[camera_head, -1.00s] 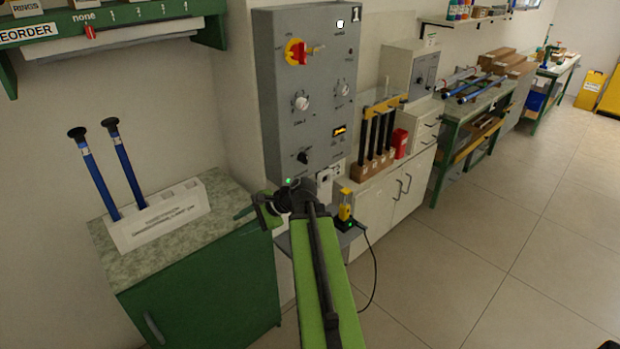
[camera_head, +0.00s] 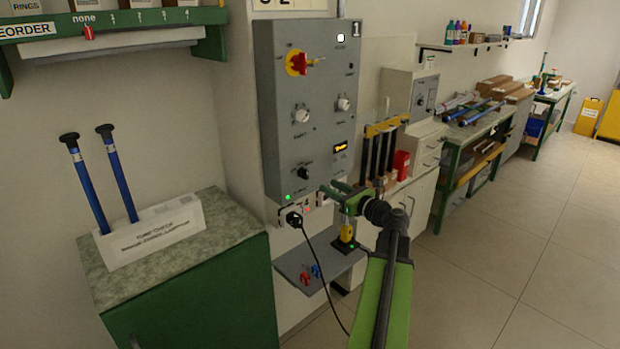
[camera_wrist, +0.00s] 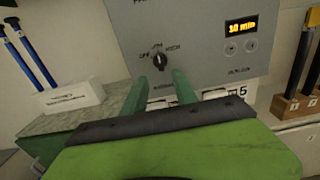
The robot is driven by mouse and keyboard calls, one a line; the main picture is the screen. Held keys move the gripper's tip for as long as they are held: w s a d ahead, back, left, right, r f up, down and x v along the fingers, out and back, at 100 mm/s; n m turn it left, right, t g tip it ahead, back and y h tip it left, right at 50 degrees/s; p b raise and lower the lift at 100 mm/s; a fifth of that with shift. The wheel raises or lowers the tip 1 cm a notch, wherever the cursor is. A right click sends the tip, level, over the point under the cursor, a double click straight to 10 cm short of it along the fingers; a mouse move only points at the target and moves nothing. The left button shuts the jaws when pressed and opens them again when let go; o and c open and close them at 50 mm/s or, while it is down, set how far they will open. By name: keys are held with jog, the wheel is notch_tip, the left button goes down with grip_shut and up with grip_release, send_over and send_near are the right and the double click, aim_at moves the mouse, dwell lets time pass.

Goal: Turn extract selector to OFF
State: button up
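The extract selector is a small black knob (camera_head: 303,173) low on the grey control panel (camera_head: 290,110). In the wrist view the knob (camera_wrist: 160,61) sits below labels reading OFF at its left, a middle label too small to read surely, and HIGH at its right. The knob stands roughly upright; its exact setting is hard to tell. My gripper (camera_head: 328,187) is in front of the panel's lower right corner, right of and below the knob. In the wrist view its two green fingers (camera_wrist: 157,82) are apart and empty, just below the knob and not touching it.
The panel also carries a red-and-yellow switch (camera_head: 299,63), white knobs (camera_head: 301,116) and a lit display (camera_head: 341,147). A black plug (camera_head: 294,218) with a hanging cable is below. A small grey shelf (camera_head: 335,262) juts out beneath. A green cabinet (camera_head: 200,300) stands at left.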

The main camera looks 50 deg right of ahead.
aim_at(307, 174)
jog(key=w, duration=1)
jog(key=shift+w+d, duration=0.3)
jog(key=shift+d, duration=0.05)
